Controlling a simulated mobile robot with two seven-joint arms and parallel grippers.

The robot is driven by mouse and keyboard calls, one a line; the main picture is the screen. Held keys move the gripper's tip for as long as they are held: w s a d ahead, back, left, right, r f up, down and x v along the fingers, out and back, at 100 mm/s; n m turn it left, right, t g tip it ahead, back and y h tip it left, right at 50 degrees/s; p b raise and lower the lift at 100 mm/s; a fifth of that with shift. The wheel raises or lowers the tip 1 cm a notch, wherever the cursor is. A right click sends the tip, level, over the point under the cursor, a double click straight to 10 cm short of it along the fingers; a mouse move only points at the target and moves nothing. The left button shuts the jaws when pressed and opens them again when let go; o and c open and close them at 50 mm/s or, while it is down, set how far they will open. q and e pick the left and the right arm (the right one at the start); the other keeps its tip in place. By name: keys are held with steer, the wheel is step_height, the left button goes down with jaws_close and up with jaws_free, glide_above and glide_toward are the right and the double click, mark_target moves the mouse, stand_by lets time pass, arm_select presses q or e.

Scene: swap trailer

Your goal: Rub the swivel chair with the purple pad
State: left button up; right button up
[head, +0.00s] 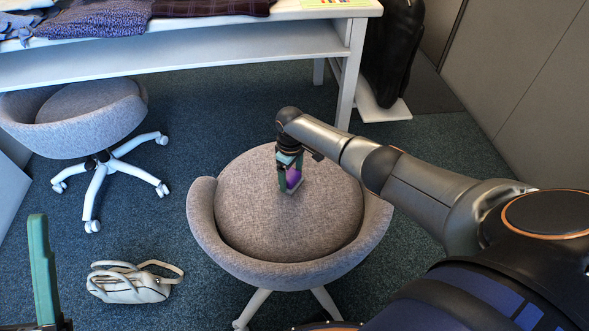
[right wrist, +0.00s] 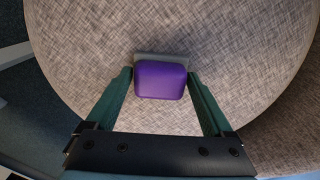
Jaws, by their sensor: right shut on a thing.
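The grey fabric swivel chair (head: 250,215) stands in the middle of the head view, its round seat facing up. My right gripper (head: 291,186) is over the seat, pointing down, and is shut on the purple pad (head: 294,178). In the right wrist view the pad (right wrist: 161,80) sits between the two green fingers, with a grey layer at its far edge. The pad is at or just above the seat fabric; whether it touches I cannot tell. A green finger of my left gripper (head: 42,270) shows at the lower left; its opening is unclear.
A second grey swivel chair (head: 85,118) stands at the left by a white desk (head: 200,55) with cloths on it. A white handbag (head: 130,285) lies on the blue carpet. A black case (head: 392,50) stands right of the desk. Carpet is clear between the chairs.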

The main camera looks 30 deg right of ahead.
steer(key=shift+s+a+p, duration=0.2)
steer(key=shift+a+p, duration=0.2)
steer(key=shift+a, duration=0.15)
steer(key=shift+s+a+p, duration=0.2)
steer(key=shift+a+p, duration=0.2)
steer(key=shift+a, duration=0.15)
steer(key=shift+s+a+f+p, duration=0.15)
steer(key=shift+a+p, duration=0.1)
steer(key=shift+a, duration=0.2)
steer(key=shift+s+a+p, duration=0.1)
steer(key=shift+a+p, duration=0.1)
steer(key=shift+a, duration=0.2)
steer(key=shift+s+a+p, duration=0.3)
steer(key=shift+a+p, duration=0.35)
steer(key=shift+a, duration=0.25)
steer(key=shift+s+a+p, duration=0.25)
steer(key=shift+a+p, duration=0.15)
steer(key=shift+a, duration=0.45)
steer(key=shift+r, duration=0.2)
step_height(320, 180, up, 6)
steer(key=p, duration=0.6)
steer(key=shift+w+d, duration=0.1)
